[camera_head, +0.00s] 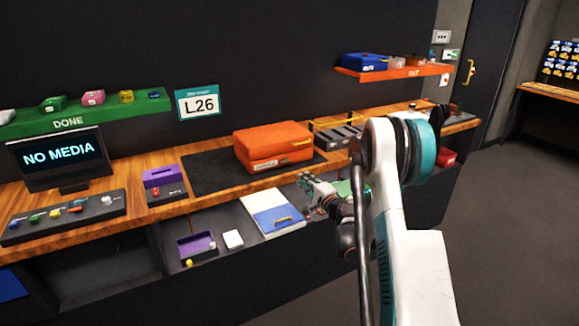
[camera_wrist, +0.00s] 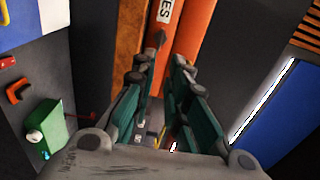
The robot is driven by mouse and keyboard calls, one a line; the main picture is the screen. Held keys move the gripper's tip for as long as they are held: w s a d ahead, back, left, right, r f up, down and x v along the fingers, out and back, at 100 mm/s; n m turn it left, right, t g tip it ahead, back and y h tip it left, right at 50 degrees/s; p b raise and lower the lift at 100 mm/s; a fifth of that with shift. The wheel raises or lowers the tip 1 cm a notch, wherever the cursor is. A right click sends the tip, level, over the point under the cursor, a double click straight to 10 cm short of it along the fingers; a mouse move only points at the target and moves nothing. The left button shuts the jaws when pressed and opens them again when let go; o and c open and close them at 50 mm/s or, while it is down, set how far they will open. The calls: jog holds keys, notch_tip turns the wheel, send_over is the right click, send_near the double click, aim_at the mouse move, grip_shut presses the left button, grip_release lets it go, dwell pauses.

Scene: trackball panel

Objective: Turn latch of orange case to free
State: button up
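The orange case (camera_head: 270,140) lies closed on a dark mat on the wooden counter, with a pale label on its front. In the wrist view its orange front (camera_wrist: 197,35) and part of the label (camera_wrist: 166,10) show beyond the fingers. A small dark pointed piece (camera_wrist: 156,40) lies near the label; I cannot tell if it is the latch. My gripper (camera_head: 304,181) is in front of the counter edge, to the lower right of the case. In the wrist view my gripper (camera_wrist: 160,85) has its teal fingers apart, with nothing held between them.
A dark slotted rack (camera_head: 340,137) stands right of the case. The dark mat (camera_head: 205,170) is bare left of it. Below the counter, a shelf holds a blue and white case (camera_head: 272,212), a purple tray (camera_head: 197,243) and a white block (camera_head: 233,239).

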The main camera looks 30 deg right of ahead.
aim_at(288, 171)
jog(key=w+b, duration=0.1)
jog(key=w, duration=0.5)
jog(key=w+b, duration=0.2)
jog(key=w, duration=0.4)
jog(key=shift+w+a+f+b, duration=0.1)
jog(key=shift+a+b, duration=0.1)
jog(key=shift+b, duration=0.1)
jog(key=shift+w, duration=0.75)
grip_shut()
